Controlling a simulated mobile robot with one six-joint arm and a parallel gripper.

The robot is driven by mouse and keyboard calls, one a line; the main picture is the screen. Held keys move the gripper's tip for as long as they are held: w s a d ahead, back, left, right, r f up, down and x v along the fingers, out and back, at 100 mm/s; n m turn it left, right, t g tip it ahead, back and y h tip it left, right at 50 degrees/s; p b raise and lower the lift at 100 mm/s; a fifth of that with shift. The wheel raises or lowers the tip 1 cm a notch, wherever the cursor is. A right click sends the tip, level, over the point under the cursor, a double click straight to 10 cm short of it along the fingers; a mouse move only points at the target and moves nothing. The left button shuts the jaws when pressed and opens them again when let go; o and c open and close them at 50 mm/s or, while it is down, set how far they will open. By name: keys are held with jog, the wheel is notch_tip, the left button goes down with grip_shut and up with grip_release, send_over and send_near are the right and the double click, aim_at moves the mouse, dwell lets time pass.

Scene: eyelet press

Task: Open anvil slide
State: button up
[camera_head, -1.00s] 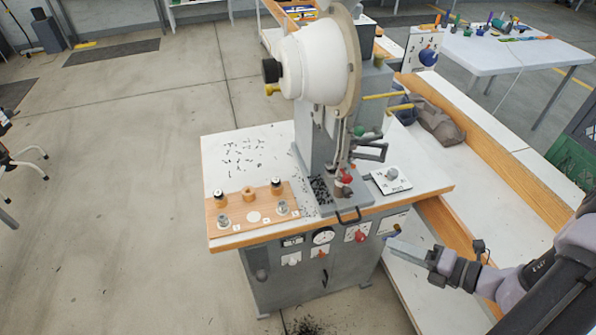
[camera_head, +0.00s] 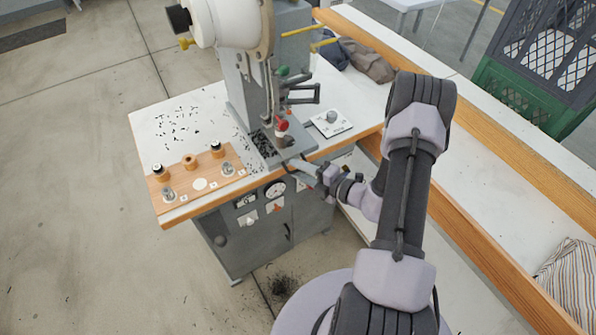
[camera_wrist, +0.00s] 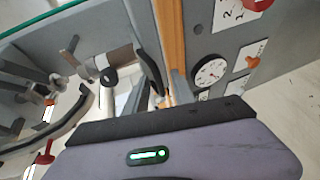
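The eyelet press (camera_head: 243,90) stands on the white, wood-edged bench, its red-tipped tool (camera_head: 281,126) above the anvil area. The grey anvil slide (camera_head: 288,152) lies below this tool at the bench's front edge. My gripper (camera_head: 298,167) is at that edge, in front of the slide, and covers most of the handle there. In the wrist view, a dark curved handle (camera_wrist: 149,68) shows at the fingertips, beside the wooden edge. A gap shows between the fingers, so my gripper looks open. Whether they touch the handle is unclear.
A wooden board (camera_head: 200,176) with small posts lies on the left of the bench. A white knob plate (camera_head: 331,122) is right of the press. A gauge (camera_head: 275,189) is on the cabinet front below. A long wood-edged table (camera_head: 480,130) runs along the right.

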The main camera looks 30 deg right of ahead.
jog(key=shift+w+a, duration=0.1)
jog(key=shift+w, duration=0.15)
grip_shut()
dwell(1.4)
